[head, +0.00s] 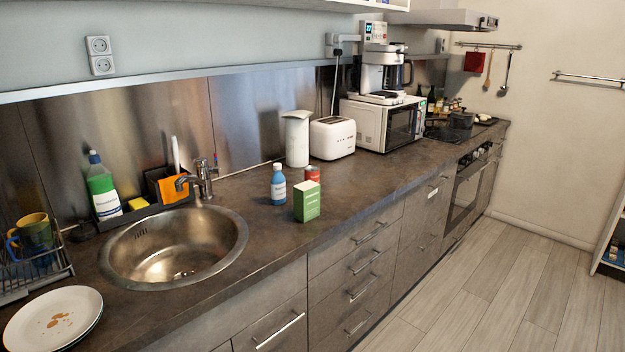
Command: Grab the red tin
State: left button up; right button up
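The red tin (312,174) stands on the dark countertop in the head view, to the right of the sink. Its lower part is hidden behind a green box (307,201) that stands in front of it. A blue bottle (278,185) with a pale label stands just left of the tin. Neither of my grippers shows in the head view.
A round steel sink (180,245) is to the left. A white kettle-like container (297,138), a toaster (332,138) and a microwave (383,122) stand behind the tin. The countertop (370,180) to its right is clear. Stacked plates (85,304) lie at the near left.

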aim_at(311, 172)
jog(key=i+l, duration=0.3)
jog(key=l, duration=0.2)
jog(key=i+l, duration=0.25)
jog(key=l, duration=0.25)
jog(key=i+l+z, duration=0.1)
jog(key=i+l, duration=0.2)
jog(key=l, duration=0.15)
jog(key=i+l, duration=0.3)
jog(key=l, duration=0.2)
